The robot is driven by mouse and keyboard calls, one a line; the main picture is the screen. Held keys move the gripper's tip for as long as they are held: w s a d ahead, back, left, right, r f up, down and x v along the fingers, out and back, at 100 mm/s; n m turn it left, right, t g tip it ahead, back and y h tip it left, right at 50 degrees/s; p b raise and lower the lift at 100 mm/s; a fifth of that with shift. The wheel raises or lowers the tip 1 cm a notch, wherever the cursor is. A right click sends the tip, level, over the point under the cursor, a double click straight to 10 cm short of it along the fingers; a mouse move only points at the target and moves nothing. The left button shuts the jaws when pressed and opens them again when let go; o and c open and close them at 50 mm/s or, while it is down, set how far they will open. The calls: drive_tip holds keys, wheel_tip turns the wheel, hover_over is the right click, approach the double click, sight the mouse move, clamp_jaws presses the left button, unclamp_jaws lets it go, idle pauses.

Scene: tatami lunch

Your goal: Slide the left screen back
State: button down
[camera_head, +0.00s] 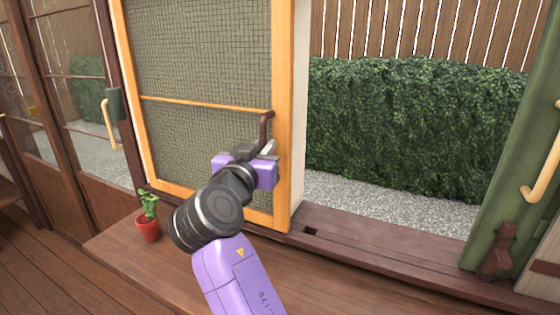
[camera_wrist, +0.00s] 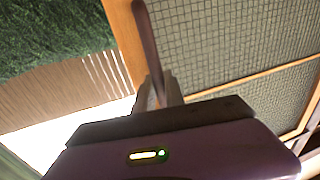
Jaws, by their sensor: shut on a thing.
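The left screen (camera_head: 200,60) is a wooden-framed mesh panel standing left of an open gap in the head view. Its mesh also shows in the wrist view (camera_wrist: 220,40). A dark brown handle (camera_head: 266,125) sits on its right frame post, and it rises in front of the mesh in the wrist view (camera_wrist: 147,45). My gripper (camera_head: 268,150) is shut on the handle's lower part. In the wrist view the fingertips (camera_wrist: 160,92) close around the handle's bar. My wrist hides part of the screen's lower mesh and bottom rail.
A potted plant (camera_head: 147,226) stands on the wooden ledge left of my arm. A green shutter (camera_head: 510,150) with a pale handle stands at the right. A glazed door (camera_head: 85,90) is at the left. The gap shows a hedge (camera_head: 400,125); the sill track (camera_head: 390,235) there is clear.

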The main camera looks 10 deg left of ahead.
drive_tip(key=shift+w+a, duration=0.3)
drive_tip(key=shift+a, duration=0.65)
drive_tip(key=c, duration=1.4)
unclamp_jaws()
drive_tip(key=s, duration=0.7)
drive_tip(key=shift+s+a+b, duration=0.3)
drive_tip(key=shift+s+a, duration=0.1)
drive_tip(key=shift+a, duration=0.05)
